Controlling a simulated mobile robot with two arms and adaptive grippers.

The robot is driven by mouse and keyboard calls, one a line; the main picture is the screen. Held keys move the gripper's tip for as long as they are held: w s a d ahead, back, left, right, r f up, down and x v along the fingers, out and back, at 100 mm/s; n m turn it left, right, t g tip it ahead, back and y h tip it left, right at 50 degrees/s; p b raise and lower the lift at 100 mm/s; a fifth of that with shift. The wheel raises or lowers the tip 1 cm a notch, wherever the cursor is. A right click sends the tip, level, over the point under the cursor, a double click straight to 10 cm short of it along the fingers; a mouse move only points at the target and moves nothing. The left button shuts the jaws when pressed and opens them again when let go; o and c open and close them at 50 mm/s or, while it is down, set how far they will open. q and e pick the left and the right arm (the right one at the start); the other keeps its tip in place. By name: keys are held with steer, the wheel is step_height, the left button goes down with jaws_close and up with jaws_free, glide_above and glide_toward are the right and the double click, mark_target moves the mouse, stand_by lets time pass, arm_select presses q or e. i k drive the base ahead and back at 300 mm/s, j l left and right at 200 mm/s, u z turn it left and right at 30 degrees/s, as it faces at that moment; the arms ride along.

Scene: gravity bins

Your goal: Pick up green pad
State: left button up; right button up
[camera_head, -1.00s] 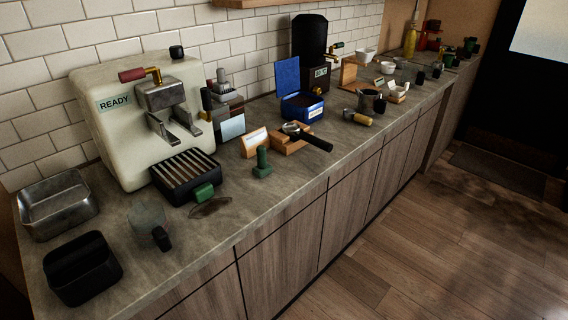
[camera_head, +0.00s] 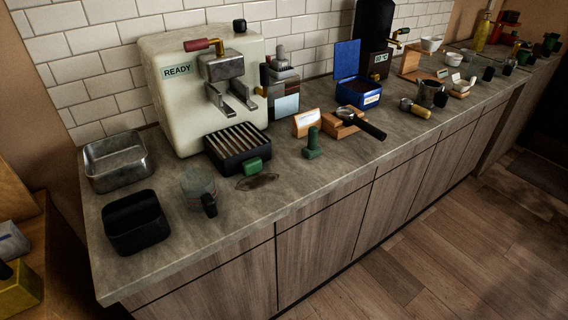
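I cannot tell for sure which thing is the green pad. A green block (camera_head: 252,165) sits at the front edge of the slatted black drip tray (camera_head: 236,147), below the cream espresso machine. A flat, dark olive oval (camera_head: 258,181) lies on the counter in front of that tray. A green upright piece with a wider foot (camera_head: 312,144) stands on the counter to the right. Neither of my grippers shows in the head view.
The grey counter (camera_head: 300,187) holds a metal pan (camera_head: 117,162), a black bin (camera_head: 135,222), a pitcher (camera_head: 199,190), an open blue box (camera_head: 358,90) and a portafilter (camera_head: 360,123) on a wooden stand. The front counter strip is mostly clear. A yellow item (camera_head: 18,290) shows at lower left.

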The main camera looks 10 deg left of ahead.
mark_target(312, 150)
steer(key=i+l, duration=0.3)
steer(key=l, duration=0.15)
steer(key=i+l, duration=0.35)
